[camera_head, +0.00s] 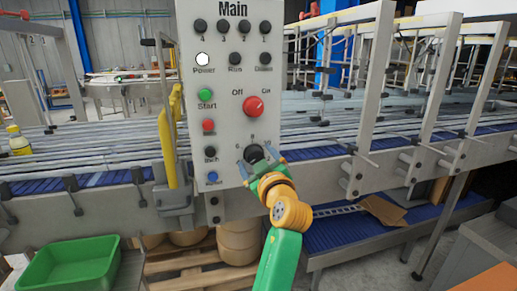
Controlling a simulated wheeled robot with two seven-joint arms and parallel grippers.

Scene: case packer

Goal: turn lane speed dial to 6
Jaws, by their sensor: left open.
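The black lane speed dial (254,152) sits low on the grey control panel labelled "Main" (233,78). Small marks surround it, too small to read surely. My left gripper (260,160) is at the dial, reaching up from below, with its jaws open. One finger shows at the lower left of the dial and the other at its right. I cannot tell whether they touch it. The gripper hides the dial's lower part. My right gripper is not in view.
Above the dial is a red Off/On knob (253,106). Green (205,95), red (208,126), black and blue (212,177) buttons line the panel's left side. Conveyor lanes (90,155) run behind the panel. A green bin (70,268) stands at the lower left.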

